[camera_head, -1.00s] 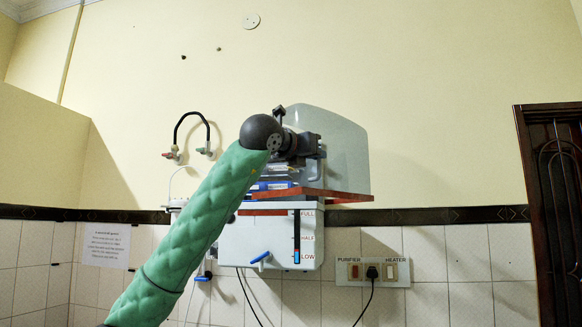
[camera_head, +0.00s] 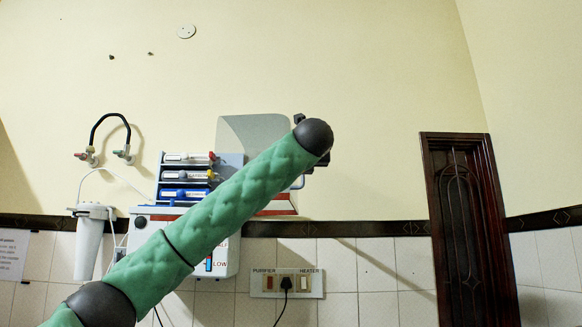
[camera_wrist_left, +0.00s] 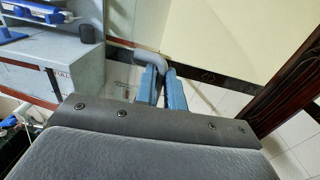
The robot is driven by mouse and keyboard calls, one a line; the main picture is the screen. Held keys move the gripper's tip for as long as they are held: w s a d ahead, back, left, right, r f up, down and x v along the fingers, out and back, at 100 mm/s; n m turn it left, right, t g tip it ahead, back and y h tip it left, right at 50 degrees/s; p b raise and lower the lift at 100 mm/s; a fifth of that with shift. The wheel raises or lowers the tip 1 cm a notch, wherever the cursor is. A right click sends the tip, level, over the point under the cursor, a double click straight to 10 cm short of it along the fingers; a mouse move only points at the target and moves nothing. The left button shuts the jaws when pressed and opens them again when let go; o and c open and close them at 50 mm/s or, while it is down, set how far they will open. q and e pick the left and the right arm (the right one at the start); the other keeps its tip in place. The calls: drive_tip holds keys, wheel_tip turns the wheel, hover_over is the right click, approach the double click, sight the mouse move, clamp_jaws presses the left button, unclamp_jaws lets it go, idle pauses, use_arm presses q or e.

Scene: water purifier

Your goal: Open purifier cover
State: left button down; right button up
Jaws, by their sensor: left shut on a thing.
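The water purifier (camera_head: 140,238) hangs on the wall, white below with a LOW level mark. Its translucent grey cover (camera_head: 238,132) stands away from the body, and several labelled cartridges (camera_head: 185,175) show at the left. A red lower edge (camera_head: 280,208) shows right of my arm. My left arm crosses in front, hiding much of the purifier and cover. In the left wrist view my left gripper (camera_wrist_left: 162,88) is shut on a grey curved handle (camera_wrist_left: 147,56). The purifier body (camera_wrist_left: 55,62) is left of it there. My right gripper is not in view.
A white filter canister (camera_head: 90,240) hangs left of the purifier, below two taps joined by a black hose (camera_head: 108,118). A switch panel (camera_head: 262,284) with a plugged cord is below right. A dark wooden door (camera_head: 465,230) stands at the right.

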use_arm(q)
drive_tip(key=shift+d+r, duration=0.2)
drive_tip(key=shift+r, duration=0.2)
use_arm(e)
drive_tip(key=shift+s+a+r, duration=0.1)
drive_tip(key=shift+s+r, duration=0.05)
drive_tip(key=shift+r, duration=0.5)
use_arm(q)
drive_tip(key=shift+w, duration=0.1)
drive_tip(key=c, duration=1.6)
unclamp_jaws()
drive_tip(key=shift+w+d, duration=0.15)
drive_tip(key=shift+d, duration=0.1)
drive_tip(key=shift+c, duration=0.2)
drive_tip(key=shift+o, duration=0.7)
drive_tip(key=shift+w+d+f, duration=0.1)
drive_tip(key=shift+w+d, duration=0.2)
drive_tip(key=shift+d, duration=0.25)
drive_tip(key=shift+a+f, duration=0.1)
drive_tip(key=shift+a, duration=0.1)
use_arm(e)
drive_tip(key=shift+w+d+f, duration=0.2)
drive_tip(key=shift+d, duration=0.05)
use_arm(q)
drive_tip(key=shift+f, duration=0.1)
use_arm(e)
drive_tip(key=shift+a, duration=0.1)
use_arm(q)
drive_tip(key=shift+s, duration=0.1)
